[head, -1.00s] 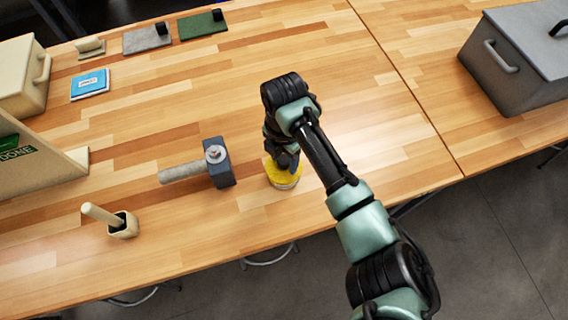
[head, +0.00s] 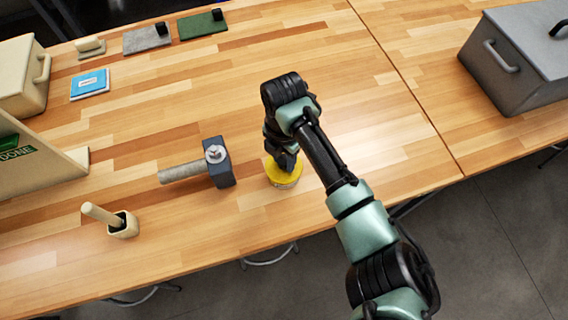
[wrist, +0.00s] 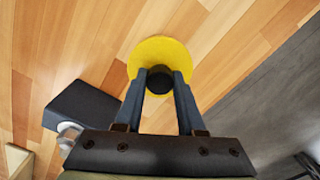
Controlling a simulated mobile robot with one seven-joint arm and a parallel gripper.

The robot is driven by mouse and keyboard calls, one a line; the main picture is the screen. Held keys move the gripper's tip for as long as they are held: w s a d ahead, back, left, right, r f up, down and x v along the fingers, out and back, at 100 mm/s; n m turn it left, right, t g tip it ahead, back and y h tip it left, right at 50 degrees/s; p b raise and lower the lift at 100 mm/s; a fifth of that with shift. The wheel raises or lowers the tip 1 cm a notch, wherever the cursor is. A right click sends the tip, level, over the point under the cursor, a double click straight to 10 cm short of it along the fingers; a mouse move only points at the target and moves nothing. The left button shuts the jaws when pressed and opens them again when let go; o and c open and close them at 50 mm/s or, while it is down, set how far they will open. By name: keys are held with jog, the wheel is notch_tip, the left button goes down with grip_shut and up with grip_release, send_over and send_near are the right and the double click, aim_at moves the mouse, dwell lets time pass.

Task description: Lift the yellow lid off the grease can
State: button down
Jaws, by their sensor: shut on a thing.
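The grease can (head: 284,184) stands upright near the front edge of the wooden bench, with the round yellow lid (head: 273,172) at its top. In the wrist view the yellow lid (wrist: 160,47) shows as a disc with a black knob (wrist: 159,80) in its middle. My gripper (head: 287,160) comes down from above the can. In the wrist view my gripper (wrist: 160,76) has its two fingers on either side of the knob, shut on it. The can's body is hidden under the lid there. I cannot see a clear gap between lid and can.
A cup with a wooden handle (head: 123,226) stands further left. A large grey box (head: 515,70) is at the right. The bench behind my arm is clear.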

aim_at(284, 159)
jog(key=shift+r+p, duration=0.7)
jog(key=shift+r, duration=0.05)
dwell(0.7)
jog(key=shift+r+p, duration=0.7)
jog(key=shift+r, duration=0.1)
